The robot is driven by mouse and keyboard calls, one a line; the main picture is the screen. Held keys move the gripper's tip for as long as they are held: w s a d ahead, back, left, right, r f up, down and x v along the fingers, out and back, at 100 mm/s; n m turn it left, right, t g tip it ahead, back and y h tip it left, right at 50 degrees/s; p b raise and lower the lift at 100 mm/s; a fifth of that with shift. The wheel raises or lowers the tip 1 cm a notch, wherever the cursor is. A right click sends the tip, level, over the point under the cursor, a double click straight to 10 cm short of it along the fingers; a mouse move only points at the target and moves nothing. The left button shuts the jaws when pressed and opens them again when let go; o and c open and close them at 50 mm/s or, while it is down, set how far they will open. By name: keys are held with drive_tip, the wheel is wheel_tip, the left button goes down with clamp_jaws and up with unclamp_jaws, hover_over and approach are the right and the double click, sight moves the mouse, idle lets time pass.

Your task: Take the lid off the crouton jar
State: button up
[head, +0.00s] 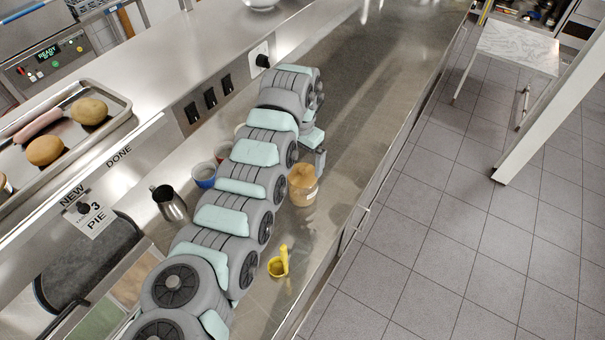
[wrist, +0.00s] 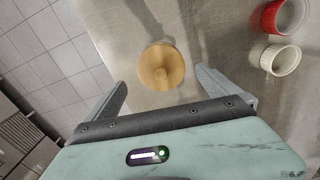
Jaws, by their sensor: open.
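The crouton jar (head: 303,190) stands upright on the steel counter, just right of my arm in the head view. Its round tan lid (wrist: 161,67) is on it and shows from above in the wrist view, with a small raised middle. My gripper (wrist: 166,85) is open and empty, one finger either side of the lid in the picture, with the lid a little beyond the fingertips. The lid appears apart from both fingers. In the head view my gripper (head: 318,158) is partly hidden behind my arm, close to the jar. The jar's body is hidden under the lid in the wrist view.
A red ramekin (wrist: 270,17) and a white ramekin (wrist: 281,60) stand to the right in the wrist view. A metal pitcher (head: 170,204) and a blue ramekin (head: 204,175) are left of my arm. A yellow object (head: 279,264) sits nearer. The counter beyond the jar is clear.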

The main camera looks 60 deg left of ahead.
sight(303, 169)
drive_tip(key=shift+w+a+f+p, duration=0.1)
drive_tip(key=shift+f+p, duration=0.1)
drive_tip(key=shift+f, duration=1.15)
drive_tip(key=shift+w+a+f+p, duration=0.1)
drive_tip(key=shift+f+p, duration=0.1)
drive_tip(key=shift+f, duration=1.15)
drive_tip(key=shift+c, duration=0.3)
drive_tip(key=c, duration=1.1)
drive_tip(key=shift+r, duration=0.15)
